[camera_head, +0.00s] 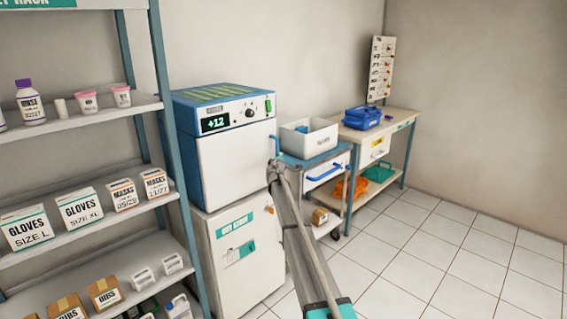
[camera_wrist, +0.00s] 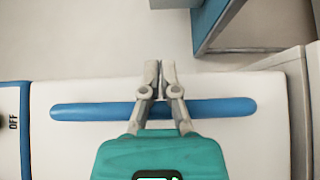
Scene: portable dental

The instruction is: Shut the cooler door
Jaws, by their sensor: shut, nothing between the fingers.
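The cooler (camera_head: 222,95) is a white and blue box with a +12 display, standing on a white cabinet. Its white door (camera_head: 235,165) covers the front and looks flush or nearly flush with the body; I cannot tell whether a thin gap is left. My gripper (camera_head: 271,168) is at the door's right edge, by the blue handle (camera_head: 277,144). In the wrist view, my gripper (camera_wrist: 161,66) is shut and empty. Its fingers cross over the long blue handle (camera_wrist: 90,110), and the tips reach past the edge of the white door (camera_wrist: 80,145). Contact with the handle is unclear.
A trolley with a white bin (camera_head: 309,138) stands just right of the cooler. A workbench (camera_head: 393,122) with a blue box stands beyond it. A shelf rack (camera_head: 160,100) stands close on the left. The tiled floor (camera_head: 450,260) at right is clear.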

